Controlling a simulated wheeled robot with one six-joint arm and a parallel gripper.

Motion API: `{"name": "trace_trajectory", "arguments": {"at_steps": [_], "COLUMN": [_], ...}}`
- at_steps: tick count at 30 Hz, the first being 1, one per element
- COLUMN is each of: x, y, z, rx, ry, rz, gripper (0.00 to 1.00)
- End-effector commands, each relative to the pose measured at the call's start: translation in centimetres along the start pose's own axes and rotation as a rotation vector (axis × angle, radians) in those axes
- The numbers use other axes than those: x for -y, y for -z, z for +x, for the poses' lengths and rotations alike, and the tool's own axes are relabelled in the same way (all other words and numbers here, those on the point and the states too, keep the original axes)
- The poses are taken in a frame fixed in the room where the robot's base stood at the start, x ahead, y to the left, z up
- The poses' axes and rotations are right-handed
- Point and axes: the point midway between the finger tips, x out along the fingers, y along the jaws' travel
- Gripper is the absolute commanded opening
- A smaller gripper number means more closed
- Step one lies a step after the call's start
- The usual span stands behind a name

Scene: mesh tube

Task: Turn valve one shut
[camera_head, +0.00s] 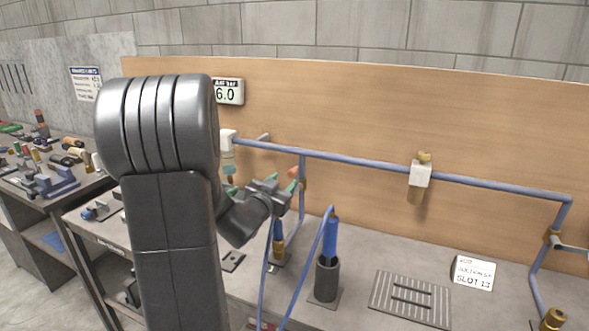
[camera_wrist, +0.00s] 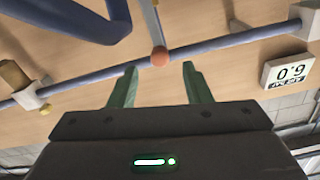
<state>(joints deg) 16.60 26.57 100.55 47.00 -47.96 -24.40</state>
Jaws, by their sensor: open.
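My gripper (camera_head: 288,184) is in front of the board, at the left vertical drop of the blue pipe. In the wrist view my gripper (camera_wrist: 158,72) shows two green fingers, apart and empty. A grey lever with an orange ball knob (camera_wrist: 160,57) shows there, its knob in line with the gap between the fingertips. I cannot tell whether the knob is between the fingers or beyond them. The orange knob (camera_head: 293,172) also shows beside my gripper in the head view. A brass valve body (camera_head: 303,184) sits on that drop, partly hidden. No valve number is readable.
A gauge display (camera_head: 228,91) reading 6.0 hangs on the board. A blue pipe (camera_head: 350,160) runs across it. Another valve (camera_head: 553,238) with a grey lever is at far right. A blue-handled tool (camera_head: 329,240) stands in a dark holder below my gripper, with blue hoses nearby.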

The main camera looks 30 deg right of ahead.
Motion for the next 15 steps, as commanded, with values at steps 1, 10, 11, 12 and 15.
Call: {"name": "trace_trajectory", "arguments": {"at_steps": [1, 10, 11, 12, 15], "x": [-0.1, -0.1, -0.1, 0.0, -0.1], "y": [0.1, 0.1, 0.1, 0.1, 0.1], "z": [1.1, 6.8, 7.2, 7.8, 8.7], "rx": [0.001, 0.0, 0.001, 0.0, 0.0], "ry": [-0.003, -0.001, -0.001, -0.002, -0.002], "rz": [-0.002, -0.001, -0.002, -0.001, -0.001], "gripper": [0.44, 0.44, 0.44, 0.44, 0.44]}}
